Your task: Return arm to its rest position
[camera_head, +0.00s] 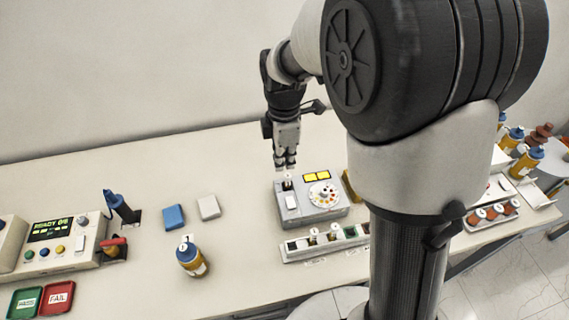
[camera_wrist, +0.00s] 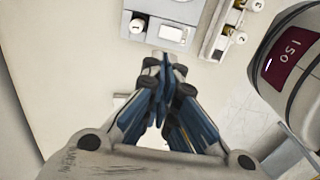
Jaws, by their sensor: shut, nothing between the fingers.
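My gripper (camera_head: 285,163) hangs pointing down above the back left part of a grey device with a round dial (camera_head: 311,195). In the wrist view my gripper (camera_wrist: 163,62) has its fingers together with nothing between them. The device (camera_wrist: 165,9) shows at the top of the wrist view, beyond the fingertips, with a round piece marked 1 on it (camera_wrist: 137,25). My arm's large dark joint and pale link fill the right of the head view and hide part of the table.
A rack (camera_head: 325,242) stands in front of the device. A yellow bottle with a blue cap (camera_head: 191,257) stands left of it. A READY panel (camera_head: 50,245) and green and red trays (camera_head: 57,298) are at the far left. The table's back middle is clear.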

